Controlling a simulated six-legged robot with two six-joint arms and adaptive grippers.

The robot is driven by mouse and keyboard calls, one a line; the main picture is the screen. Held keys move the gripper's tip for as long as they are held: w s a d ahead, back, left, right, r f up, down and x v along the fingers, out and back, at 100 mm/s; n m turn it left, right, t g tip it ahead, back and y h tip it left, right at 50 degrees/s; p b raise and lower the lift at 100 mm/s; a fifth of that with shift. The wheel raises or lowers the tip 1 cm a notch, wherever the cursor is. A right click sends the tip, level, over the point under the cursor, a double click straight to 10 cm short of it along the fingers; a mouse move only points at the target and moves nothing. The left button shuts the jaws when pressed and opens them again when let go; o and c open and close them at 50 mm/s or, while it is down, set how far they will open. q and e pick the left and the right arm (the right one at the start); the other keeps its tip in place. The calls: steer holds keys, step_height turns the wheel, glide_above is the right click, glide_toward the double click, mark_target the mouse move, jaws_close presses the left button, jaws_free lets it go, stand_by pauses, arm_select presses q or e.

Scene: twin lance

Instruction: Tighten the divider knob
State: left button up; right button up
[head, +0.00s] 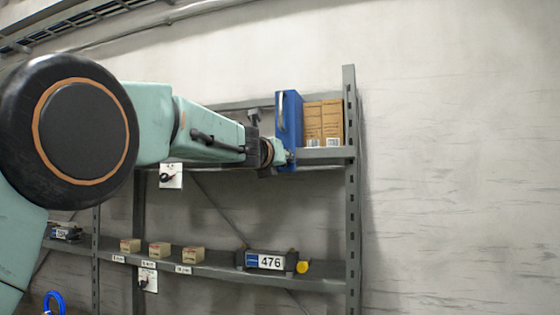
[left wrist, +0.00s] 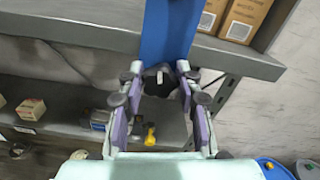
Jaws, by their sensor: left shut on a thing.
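The blue divider (head: 291,112) stands upright on the upper shelf, left of the cardboard boxes; its blue face also shows in the left wrist view (left wrist: 168,30). At its lower front is a dark knob (left wrist: 162,82) with a pale mark. My left gripper (head: 281,156) is at the divider's lower front edge. In the head view the knob is mostly hidden by the gripper. My right gripper is in neither view.
Cardboard boxes (head: 323,122) stand right of the divider. A grey post (head: 351,200) bounds the rack on the right. The lower shelf (head: 220,269) holds small boxes (head: 160,249) and a unit marked 476 (head: 265,261) with a yellow knob (head: 302,267). Bare wall lies to the right.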

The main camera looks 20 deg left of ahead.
arm_select(q)
steer(key=shift+r+m, duration=0.1)
steer(key=shift+m, duration=1)
steer(key=o, duration=1.2)
steer(key=shift+c, duration=0.2)
